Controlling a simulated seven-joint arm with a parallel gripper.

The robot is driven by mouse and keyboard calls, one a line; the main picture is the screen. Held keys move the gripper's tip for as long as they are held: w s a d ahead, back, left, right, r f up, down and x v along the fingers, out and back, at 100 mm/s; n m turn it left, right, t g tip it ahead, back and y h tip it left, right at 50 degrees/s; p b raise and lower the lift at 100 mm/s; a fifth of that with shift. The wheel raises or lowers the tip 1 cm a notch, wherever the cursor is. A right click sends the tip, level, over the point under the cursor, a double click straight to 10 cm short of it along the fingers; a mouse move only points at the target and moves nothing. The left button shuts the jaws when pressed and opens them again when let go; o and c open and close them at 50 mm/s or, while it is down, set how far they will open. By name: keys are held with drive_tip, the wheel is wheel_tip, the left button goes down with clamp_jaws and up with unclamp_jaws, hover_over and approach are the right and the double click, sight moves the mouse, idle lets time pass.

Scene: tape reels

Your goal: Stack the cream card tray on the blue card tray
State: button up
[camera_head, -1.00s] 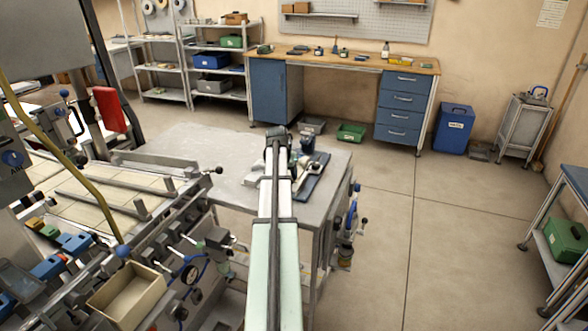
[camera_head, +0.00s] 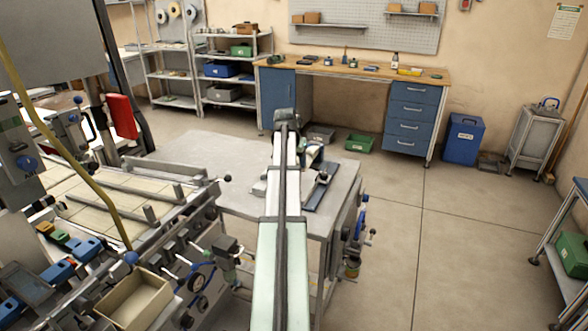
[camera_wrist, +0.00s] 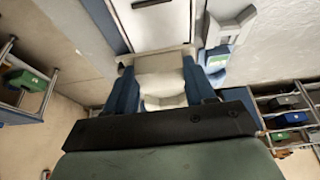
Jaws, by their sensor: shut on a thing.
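In the wrist view my gripper (camera_wrist: 160,80) has its two blue fingers closed on a pale cream piece, which I take to be the cream card tray (camera_wrist: 162,63). Only part of it shows between the fingers.
The grey table (camera_head: 235,200) has bare room left of the arm. A machine with rails and knobs stands at the left, with an open cream box (camera_head: 133,303) at its front. A workbench (camera_head: 345,68) and shelves stand at the back wall.

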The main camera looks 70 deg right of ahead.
drive_tip(key=w+a+r+n+t, duration=0.1)
drive_tip(key=w+a+r+n, duration=0.25)
drive_tip(key=a+r, duration=0.45)
drive_tip(key=w+a+r+n+t+y, duration=0.1)
drive_tip(key=w+a+r+n, duration=0.1)
drive_tip(key=w+a+r, duration=0.6)
drive_tip(key=w+a+r+n+t, duration=0.1)
drive_tip(key=a+r+n, duration=0.3)
drive_tip(key=a, duration=0.7)
drive_tip(key=d+f+m+g, duration=0.1)
drive_tip(key=d+f+m, duration=0.35)
drive_tip(key=d, duration=0.85)
drive_tip(key=d+f+m+g, duration=0.1)
drive_tip(key=d+f+m, duration=0.1)
drive_tip(key=d+f, duration=0.9)
drive_tip(key=d+f+m+g, duration=0.1)
drive_tip(key=d+f+m, duration=0.2)
drive_tip(key=d, duration=1.3)
drive_tip(key=shift+h, duration=0.5)
drive_tip(key=shift+w+f, duration=0.15)
drive_tip(key=shift+f, duration=4.9)
drive_tip(key=o, duration=1.2)
drive_tip(key=shift+c, duration=0.2)
drive_tip(key=v, duration=1.2)
drive_tip(key=shift+r, duration=0.25)
